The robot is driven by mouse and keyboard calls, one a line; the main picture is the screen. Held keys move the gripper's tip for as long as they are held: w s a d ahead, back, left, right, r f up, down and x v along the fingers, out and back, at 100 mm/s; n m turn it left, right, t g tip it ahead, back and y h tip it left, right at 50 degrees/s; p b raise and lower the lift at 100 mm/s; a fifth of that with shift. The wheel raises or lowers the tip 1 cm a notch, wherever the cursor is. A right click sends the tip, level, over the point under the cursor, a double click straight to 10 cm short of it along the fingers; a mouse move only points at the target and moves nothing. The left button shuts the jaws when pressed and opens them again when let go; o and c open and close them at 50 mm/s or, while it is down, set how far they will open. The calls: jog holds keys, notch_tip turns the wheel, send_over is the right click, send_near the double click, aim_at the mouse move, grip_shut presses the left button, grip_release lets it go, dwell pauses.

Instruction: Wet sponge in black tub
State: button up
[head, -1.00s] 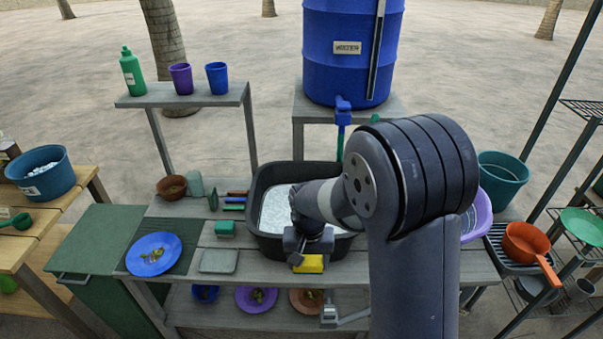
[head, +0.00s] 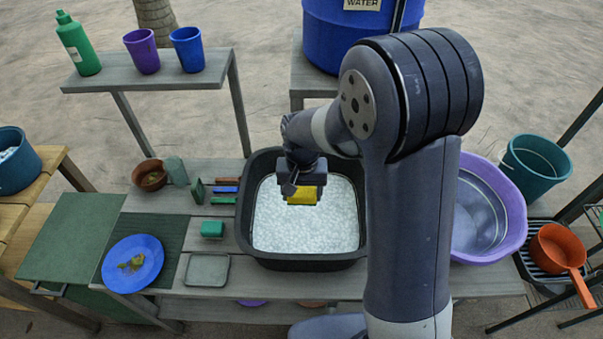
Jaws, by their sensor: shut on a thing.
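The black tub (head: 304,263) stands on the grey bench at the middle of the head view, filled with white, foamy-looking water (head: 300,232). My gripper (head: 302,191) is over the tub and points down. It is shut on a yellow sponge (head: 302,197). The sponge shows against the foam below the fingers. I cannot tell for certain whether it touches the water or hangs above it. My arm hides part of the tub's right side.
Left of the tub lie a green sponge (head: 212,229), a grey tray (head: 207,270) and a blue plate with scraps (head: 133,262). A purple basin (head: 512,222) stands to the right. The blue water barrel (head: 330,40) and a cup shelf (head: 150,78) stand behind.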

notch_tip(320, 180, down, 18)
jog(key=b, duration=1.2)
jog(key=shift+r, duration=0.25)
notch_tip(320, 180, up, 17)
jog(key=p, duration=1.1)
jog(key=shift+f, duration=0.1)
jog(key=shift+d+f, duration=0.1)
jog(key=shift+f, duration=0.05)
dwell(0.6)
